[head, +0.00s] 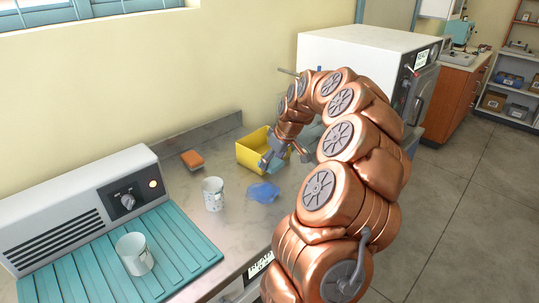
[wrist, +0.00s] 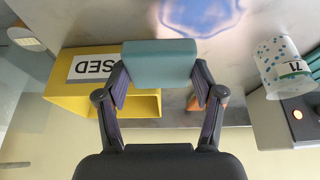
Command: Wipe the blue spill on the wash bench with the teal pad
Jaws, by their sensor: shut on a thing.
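The blue spill (head: 263,192) is a flat, irregular patch on the grey wash bench (head: 232,228). It also shows at the top edge of the wrist view (wrist: 200,12), partly cut off. The teal pad (wrist: 160,58) is a block held between the two fingers of my gripper (wrist: 160,80), which is shut on it. In the head view my gripper (head: 276,154) is above the bench, in front of the yellow bin and behind the spill. The pad is hard to make out there. In the wrist view the pad appears apart from the spill.
A spotted cup (head: 213,195) stands left of the spill. Another cup (head: 134,254) is on the teal ribbed mat (head: 185,240) before a grey unit (head: 85,205).

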